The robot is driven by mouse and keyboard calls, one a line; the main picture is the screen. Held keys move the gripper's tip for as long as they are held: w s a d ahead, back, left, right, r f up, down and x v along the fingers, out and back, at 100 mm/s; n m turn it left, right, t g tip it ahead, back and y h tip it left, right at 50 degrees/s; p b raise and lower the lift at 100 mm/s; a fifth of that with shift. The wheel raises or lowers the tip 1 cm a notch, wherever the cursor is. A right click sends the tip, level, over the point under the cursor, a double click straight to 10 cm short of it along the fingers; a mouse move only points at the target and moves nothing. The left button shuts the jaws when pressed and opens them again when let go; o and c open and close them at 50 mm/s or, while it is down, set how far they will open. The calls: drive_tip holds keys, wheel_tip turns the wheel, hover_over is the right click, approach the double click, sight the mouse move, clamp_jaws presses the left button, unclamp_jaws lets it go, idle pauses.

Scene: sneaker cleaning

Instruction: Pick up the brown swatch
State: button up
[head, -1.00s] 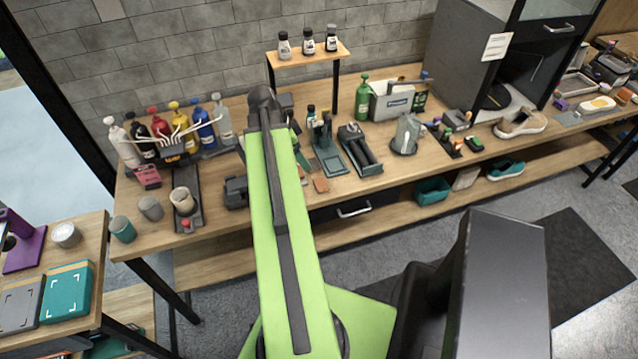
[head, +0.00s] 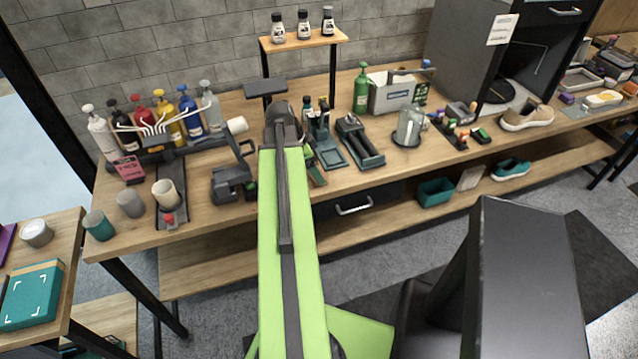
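I cannot make out the brown swatch in the head view. My raised green arm crosses the middle of the workbench (head: 225,216) and covers part of its top. My gripper is hidden behind this arm, so I cannot see its fingers or whether it holds anything. A small dark grey-green piece (head: 317,174) shows just right of the arm near the bench's front edge. I cannot tell what it is.
Left of the arm are a dark clamp-like tool (head: 231,184), a beige cup (head: 166,194) and a rack of coloured bottles (head: 163,125). To the right stand a green stand (head: 325,145), a dark tray (head: 360,142) and a clear pitcher (head: 410,127). A small shelf (head: 302,41) rises behind.

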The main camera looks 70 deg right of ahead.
drive_tip(key=b+x, duration=0.2)
drive_tip(key=x, duration=0.1)
drive_tip(key=shift+f, duration=0.3)
drive_tip(key=shift+r, duration=0.2)
drive_tip(key=shift+c, duration=0.3)
drive_tip(key=c, duration=1.3)
drive_tip(key=shift+c, duration=0.2)
drive_tip(key=shift+r, duration=0.1)
